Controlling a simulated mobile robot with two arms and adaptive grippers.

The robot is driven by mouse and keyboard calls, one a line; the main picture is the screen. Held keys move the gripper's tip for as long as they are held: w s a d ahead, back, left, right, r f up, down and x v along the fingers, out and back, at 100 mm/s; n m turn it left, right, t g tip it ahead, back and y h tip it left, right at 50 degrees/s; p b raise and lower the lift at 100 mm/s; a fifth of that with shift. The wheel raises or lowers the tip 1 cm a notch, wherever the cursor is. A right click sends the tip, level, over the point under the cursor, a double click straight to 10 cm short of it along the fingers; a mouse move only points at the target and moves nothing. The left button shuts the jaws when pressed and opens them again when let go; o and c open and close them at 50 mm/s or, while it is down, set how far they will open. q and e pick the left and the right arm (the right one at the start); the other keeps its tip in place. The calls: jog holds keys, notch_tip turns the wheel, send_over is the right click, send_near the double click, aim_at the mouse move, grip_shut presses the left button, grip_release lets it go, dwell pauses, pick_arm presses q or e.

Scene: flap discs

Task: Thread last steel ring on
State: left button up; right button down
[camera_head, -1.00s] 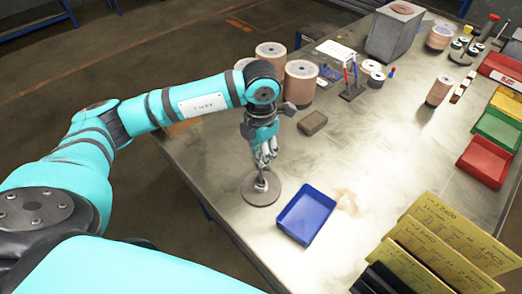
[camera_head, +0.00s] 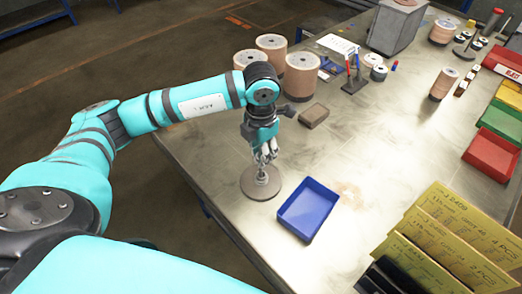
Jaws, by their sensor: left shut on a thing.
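My left gripper (camera_head: 266,155) points down over a round grey base (camera_head: 262,186) near the table's left edge. A short upright post with steel-coloured pieces rises from the middle of this base, right under the fingertips. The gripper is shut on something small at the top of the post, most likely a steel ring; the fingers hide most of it. I cannot tell whether the ring is around the post or just above it. My right gripper does not show.
An empty blue tray (camera_head: 308,210) stands just right of the base. A small brown block (camera_head: 313,115) and several flap disc stacks (camera_head: 302,74) lie behind the gripper. Red (camera_head: 490,153) and green bins line the right side. Yellow cards (camera_head: 445,240) stand at front right.

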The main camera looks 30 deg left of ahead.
pick_arm(q)
jog(key=shift+f+b, duration=2.1)
jog(key=shift+f, duration=0.45)
jog(key=o, duration=0.4)
jog(key=shift+r, duration=0.2)
jog(key=o, duration=0.4)
notch_tip(320, 180, up, 12)
jog(key=shift+s, duration=0.1)
jog(key=shift+r, duration=0.2)
